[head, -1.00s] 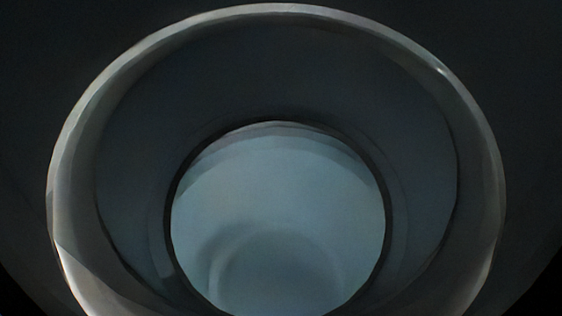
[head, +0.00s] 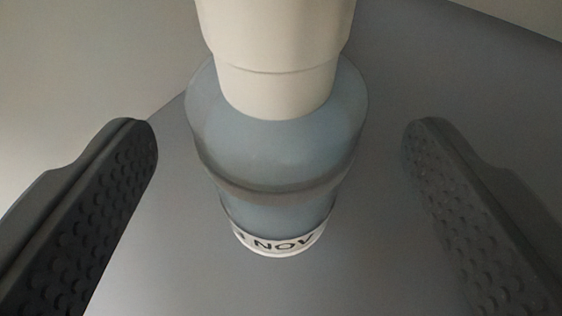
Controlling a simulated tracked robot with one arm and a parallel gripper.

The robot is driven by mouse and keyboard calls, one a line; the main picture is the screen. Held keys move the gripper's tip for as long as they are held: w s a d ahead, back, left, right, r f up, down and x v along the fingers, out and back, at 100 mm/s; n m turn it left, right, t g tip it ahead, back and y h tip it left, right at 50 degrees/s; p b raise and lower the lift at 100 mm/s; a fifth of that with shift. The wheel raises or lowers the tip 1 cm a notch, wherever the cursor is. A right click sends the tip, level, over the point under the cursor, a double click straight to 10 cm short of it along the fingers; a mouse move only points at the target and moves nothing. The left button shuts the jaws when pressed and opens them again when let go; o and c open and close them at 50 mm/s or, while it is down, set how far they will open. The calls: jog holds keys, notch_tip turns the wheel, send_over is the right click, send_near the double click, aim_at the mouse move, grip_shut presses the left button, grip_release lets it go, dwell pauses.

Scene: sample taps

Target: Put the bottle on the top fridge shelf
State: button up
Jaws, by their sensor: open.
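The bottle (head: 275,160) stands in the middle of the head view, seen from above, with a wide pale cap or top (head: 275,75) and a blue-grey, see-through body. A white label reading "NOV" (head: 280,242) is near its base. My gripper (head: 280,150) is open, with one dark, studded finger at the left and one at the right of the bottle. There is a gap between each finger and the bottle. The fridge shelf cannot be made out in this view.
The bottle is on a plain grey surface (head: 160,270). A lighter area (head: 90,60) lies at the upper left, and a pale edge shows at the upper right. No other objects are in view.

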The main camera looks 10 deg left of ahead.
jog(key=v, duration=0.6)
jog(key=shift+p, duration=0.35)
